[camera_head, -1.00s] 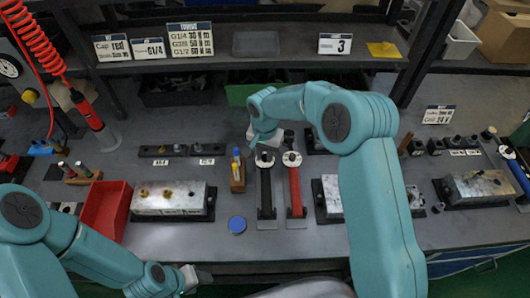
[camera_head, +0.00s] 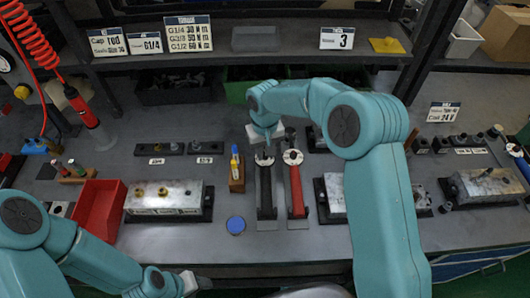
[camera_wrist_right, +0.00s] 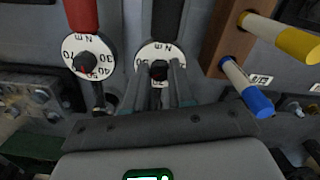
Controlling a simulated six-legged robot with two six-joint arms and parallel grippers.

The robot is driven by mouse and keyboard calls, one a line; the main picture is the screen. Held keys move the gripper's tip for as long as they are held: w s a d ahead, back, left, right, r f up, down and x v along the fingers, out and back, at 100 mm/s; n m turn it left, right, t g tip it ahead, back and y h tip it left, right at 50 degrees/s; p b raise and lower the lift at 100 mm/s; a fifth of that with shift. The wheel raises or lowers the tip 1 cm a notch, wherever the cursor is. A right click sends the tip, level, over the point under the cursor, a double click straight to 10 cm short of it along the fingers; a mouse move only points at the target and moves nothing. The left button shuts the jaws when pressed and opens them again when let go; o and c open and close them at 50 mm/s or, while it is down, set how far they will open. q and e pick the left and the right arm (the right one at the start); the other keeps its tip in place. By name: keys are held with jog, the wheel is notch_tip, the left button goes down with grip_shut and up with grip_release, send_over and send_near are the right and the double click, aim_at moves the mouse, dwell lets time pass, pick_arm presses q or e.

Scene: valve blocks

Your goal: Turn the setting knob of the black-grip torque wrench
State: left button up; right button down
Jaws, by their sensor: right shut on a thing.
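The black-grip torque wrench (camera_head: 265,190) stands on the bench with its white dial end toward the back. In the right wrist view its dial (camera_wrist_right: 147,53) and black setting knob (camera_wrist_right: 159,70) show upside down. My right gripper (camera_head: 265,146) is over that dial end. In the wrist view the right gripper (camera_wrist_right: 161,88) has its two fingers at both sides of the knob, shut on it. The fingers hide part of the dial numbers. My left gripper (camera_head: 188,281) is low at the front edge, far from the wrench; its jaws are too small to read.
A red-grip torque wrench (camera_head: 295,190) stands close to the right. A wooden holder with blue and yellow pens (camera_head: 236,172) is close to the left.

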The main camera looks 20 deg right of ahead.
jog(key=n, duration=0.2)
jog(key=shift+n, duration=0.4)
jog(key=n, duration=0.3)
jog(key=shift+n+b, duration=0.3)
jog(key=shift+b, duration=0.1)
jog(key=n, duration=0.5)
jog(key=shift+n, duration=0.3)
jog(key=c, duration=0.9)
grip_release()
jog(key=shift+c, duration=0.2)
